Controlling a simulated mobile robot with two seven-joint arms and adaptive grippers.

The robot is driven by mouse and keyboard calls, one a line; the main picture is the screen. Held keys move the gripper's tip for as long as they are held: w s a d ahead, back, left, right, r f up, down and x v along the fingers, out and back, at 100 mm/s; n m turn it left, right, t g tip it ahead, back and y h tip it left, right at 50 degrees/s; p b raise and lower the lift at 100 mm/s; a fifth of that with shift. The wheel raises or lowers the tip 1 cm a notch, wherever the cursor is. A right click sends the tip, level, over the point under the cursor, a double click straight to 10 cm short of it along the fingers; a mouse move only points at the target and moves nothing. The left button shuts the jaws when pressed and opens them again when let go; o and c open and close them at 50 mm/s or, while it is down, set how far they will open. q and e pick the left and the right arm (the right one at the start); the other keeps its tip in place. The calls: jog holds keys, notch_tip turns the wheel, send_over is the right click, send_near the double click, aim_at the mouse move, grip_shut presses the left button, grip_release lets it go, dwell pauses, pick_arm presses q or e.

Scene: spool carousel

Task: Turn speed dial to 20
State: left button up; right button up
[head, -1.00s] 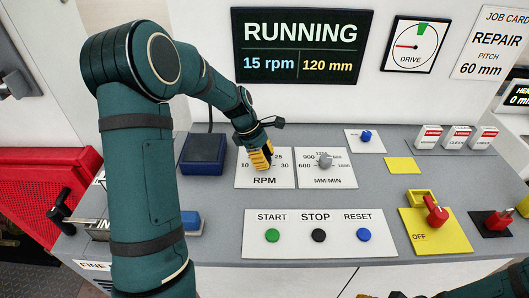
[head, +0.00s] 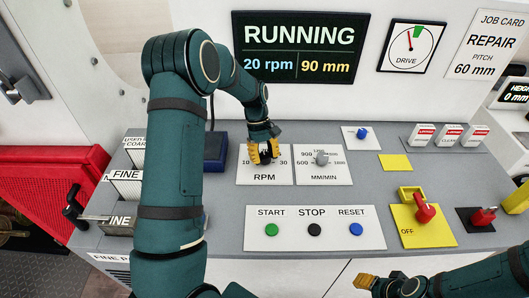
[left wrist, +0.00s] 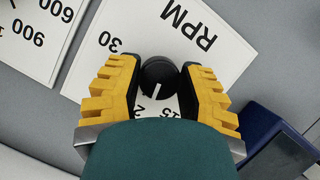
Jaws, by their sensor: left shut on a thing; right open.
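The black speed dial (left wrist: 158,72) sits on the white RPM plate (head: 264,178). Its white pointer line shows in the left wrist view. My left gripper (head: 264,154) is shut on the dial, with a yellow finger on each side of it; in the head view the fingers largely hide the dial. The display (head: 299,47) reads RUNNING, 20 rpm and 90 mm. My right gripper (head: 366,282) is open and empty at the bottom, in front of the console.
The grey MM/MIN knob (head: 321,157) stands right of the RPM plate. START, STOP and RESET buttons are on a plate (head: 314,243) in front. A dark blue block (head: 214,150) is at the left. A red switch (head: 425,213) sits on a yellow plate.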

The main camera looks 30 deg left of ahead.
pick_arm(q)
jog(key=shift+s+d+f+m+g+y+p, duration=0.1)
jog(key=shift+m+g+y+p, duration=0.05)
jog(key=shift+m, duration=0.4)
jog(key=shift+f+m+g+y+p, duration=0.1)
jog(key=shift+m+g+y+p, duration=0.05)
jog(key=shift+m, duration=0.4)
jog(key=o, duration=1.2)
jog(key=shift+r, duration=0.1)
jog(key=shift+r, duration=0.1)
jog(key=v, duration=1.2)
